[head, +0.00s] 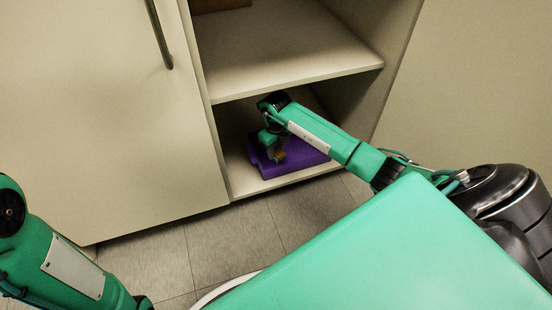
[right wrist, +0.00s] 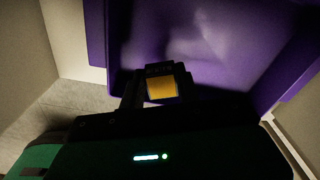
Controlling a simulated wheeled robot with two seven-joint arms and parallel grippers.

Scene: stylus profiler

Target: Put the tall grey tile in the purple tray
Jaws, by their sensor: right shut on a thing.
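The purple tray (head: 308,153) lies on the bottom shelf of the open cabinet. It fills much of the upper part of the right wrist view (right wrist: 215,35), with its raised walls at the sides. My right gripper (head: 277,153) is over the left part of the tray. In the right wrist view, my right gripper (right wrist: 160,72) is shut on a small orange-yellow block (right wrist: 162,88). I cannot tell whether the block touches the tray floor. No tall grey tile can be made out. My left gripper is outside the view; only the left arm shows.
A cabinet door with a handle (head: 158,35) is at left. Cabinet side walls close in the bottom compartment. Tiled floor (head: 235,240) lies in front.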

